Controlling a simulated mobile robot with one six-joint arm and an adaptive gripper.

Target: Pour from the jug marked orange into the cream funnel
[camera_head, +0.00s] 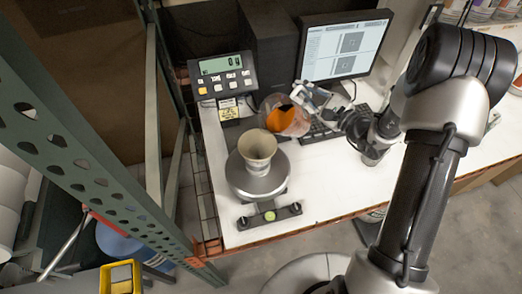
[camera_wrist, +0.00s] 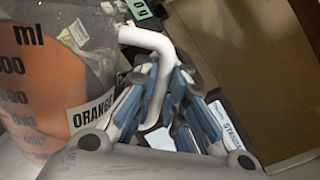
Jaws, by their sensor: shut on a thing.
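The clear jug (camera_head: 290,122) with orange contents is held up in the head view, tilted with its mouth toward the left. In the wrist view, the jug (camera_wrist: 50,75) shows "ml" marks, an ORANGE label and a white handle (camera_wrist: 152,40). My gripper (camera_head: 312,97) is shut on that handle; its blue-grey fingers (camera_wrist: 172,95) show around it in the wrist view. The cream funnel (camera_head: 257,146) stands upright just left of and below the jug. Whether any liquid is leaving the jug cannot be told.
The funnel stands over the round pan of a scale (camera_head: 258,186) on the white bench (camera_head: 335,190). The scale's display (camera_head: 222,75) stands behind left. A monitor (camera_head: 343,48) and a keyboard (camera_head: 325,128) are behind right. A green perforated post (camera_head: 90,150) rises at left.

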